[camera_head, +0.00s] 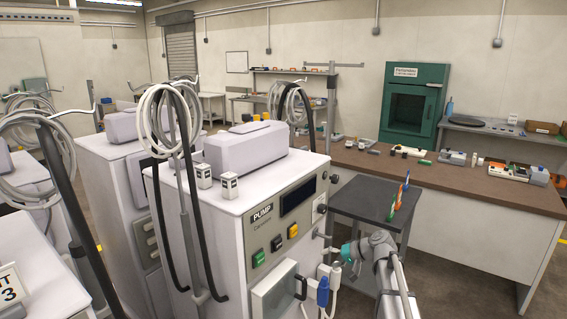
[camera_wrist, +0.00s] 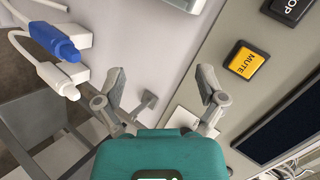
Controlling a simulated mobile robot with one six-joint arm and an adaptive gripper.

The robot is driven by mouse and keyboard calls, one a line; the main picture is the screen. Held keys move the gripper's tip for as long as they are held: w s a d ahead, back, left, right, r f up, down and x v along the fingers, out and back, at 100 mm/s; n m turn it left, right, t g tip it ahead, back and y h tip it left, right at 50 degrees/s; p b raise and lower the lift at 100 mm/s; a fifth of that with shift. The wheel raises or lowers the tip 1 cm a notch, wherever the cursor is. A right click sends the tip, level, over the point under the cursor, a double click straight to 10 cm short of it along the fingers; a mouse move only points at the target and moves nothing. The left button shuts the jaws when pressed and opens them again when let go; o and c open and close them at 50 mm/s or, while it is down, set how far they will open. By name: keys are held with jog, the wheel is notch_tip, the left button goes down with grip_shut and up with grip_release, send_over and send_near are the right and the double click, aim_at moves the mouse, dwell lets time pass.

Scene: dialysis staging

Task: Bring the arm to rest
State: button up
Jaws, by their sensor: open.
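My gripper (camera_head: 338,252) is beside the lower right of the white pump machine's front (camera_head: 262,229) in the head view. My grey arm (camera_head: 381,262) reaches in from the lower right. In the wrist view my gripper (camera_wrist: 161,88) has its two fingers spread wide, with nothing between them. The pump's front panel lies beyond the fingers. Whether a finger touches the panel cannot be told. The yellow MUTE button (camera_wrist: 244,61) is to the right of the fingers in that view.
Blue and white connectors (camera_head: 323,291) hang close below my gripper. They show at upper left in the wrist view (camera_wrist: 54,40). A small dark table (camera_head: 372,203) stands behind my arm, with upright coloured items on it. A long brown-topped bench (camera_head: 470,190) is behind it.

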jog(key=s+f+g+h+p, duration=0.1)
jog(key=s+h, duration=0.2)
jog(key=s, duration=0.5)
jog(key=s+d+f+n+g+h+p, duration=0.1)
jog(key=s+h, duration=0.3)
jog(key=s, duration=0.4)
jog(key=s+f+g+h+p, duration=0.1)
jog(key=s+g+h+p, duration=0.1)
jog(key=s, duration=0.7)
jog(key=shift+d+f+g+h+p, duration=0.2)
jog(key=shift+g+h+p, duration=0.2)
jog(key=shift+h, duration=0.3)
jog(key=shift+w, duration=0.1)
